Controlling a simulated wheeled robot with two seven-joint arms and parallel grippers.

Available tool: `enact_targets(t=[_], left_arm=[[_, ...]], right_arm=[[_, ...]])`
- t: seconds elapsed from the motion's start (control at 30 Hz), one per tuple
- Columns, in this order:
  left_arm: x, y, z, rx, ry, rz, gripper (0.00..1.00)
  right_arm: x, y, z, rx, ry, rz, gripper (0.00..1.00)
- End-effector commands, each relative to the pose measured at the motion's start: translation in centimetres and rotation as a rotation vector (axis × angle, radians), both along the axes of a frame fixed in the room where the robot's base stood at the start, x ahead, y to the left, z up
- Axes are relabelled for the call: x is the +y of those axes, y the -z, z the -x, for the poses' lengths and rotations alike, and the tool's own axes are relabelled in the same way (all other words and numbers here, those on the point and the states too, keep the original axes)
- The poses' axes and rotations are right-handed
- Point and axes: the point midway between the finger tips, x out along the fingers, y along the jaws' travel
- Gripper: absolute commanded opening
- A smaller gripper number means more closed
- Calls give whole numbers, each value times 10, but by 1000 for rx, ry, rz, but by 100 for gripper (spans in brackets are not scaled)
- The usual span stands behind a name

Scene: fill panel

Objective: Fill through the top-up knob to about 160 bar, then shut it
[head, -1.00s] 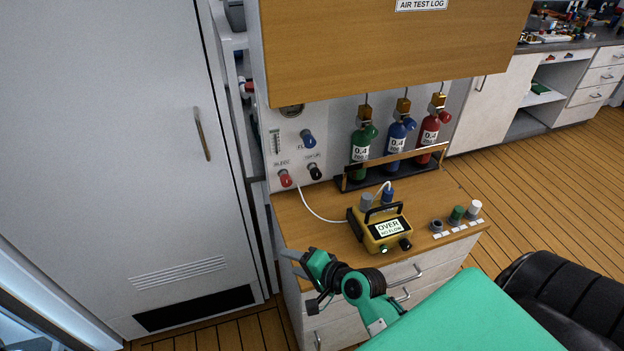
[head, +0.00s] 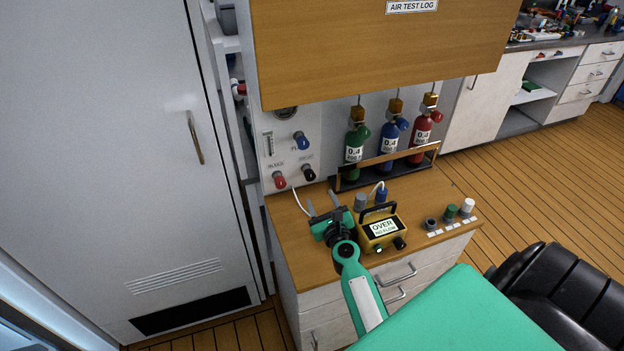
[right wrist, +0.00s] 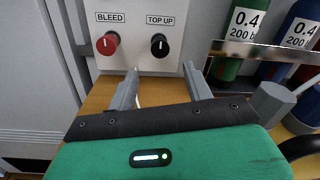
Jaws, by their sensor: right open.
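The black top-up knob (head: 308,173) is on the white panel, low and right of the red bleed knob (head: 279,180). In the right wrist view the top-up knob (right wrist: 159,45) sits under its "TOP UP" label, beyond and between my fingertips. My right gripper (head: 323,205) is open and empty above the wooden counter, short of the panel; its fingers also show in the right wrist view (right wrist: 163,78). The round gauge (head: 287,112) is partly hidden by the cabinet above, and its reading is not legible. My left gripper is not in view.
A yellow analyser (head: 381,229) reading "OVER" stands just right of my gripper. Green, blue and red cylinders (head: 388,150) stand behind a rail (head: 390,163). A blue knob (head: 301,141) is above the top-up knob. The wooden cabinet (head: 380,50) overhangs the panel.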

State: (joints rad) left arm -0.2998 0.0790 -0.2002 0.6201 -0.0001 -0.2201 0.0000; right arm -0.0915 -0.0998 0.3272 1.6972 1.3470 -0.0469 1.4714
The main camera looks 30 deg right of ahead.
Motion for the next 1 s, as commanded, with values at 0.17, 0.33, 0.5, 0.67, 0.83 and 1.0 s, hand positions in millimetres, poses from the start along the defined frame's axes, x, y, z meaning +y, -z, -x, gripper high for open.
enact_targets(t=[0.17,0.33,0.5,0.67,0.83,1.0], left_arm=[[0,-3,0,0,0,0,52],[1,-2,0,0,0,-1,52],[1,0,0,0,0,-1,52],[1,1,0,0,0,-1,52],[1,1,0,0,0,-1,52],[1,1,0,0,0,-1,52]], right_arm=[[-10,-2,-35,-2,-2,3,51],[-19,-1,-63,-1,-1,3,51],[-24,0,-83,0,-2,3,51],[-27,0,-90,1,-1,3,51],[-27,0,-92,1,-1,3,51],[-27,0,-91,1,-1,3,42]])
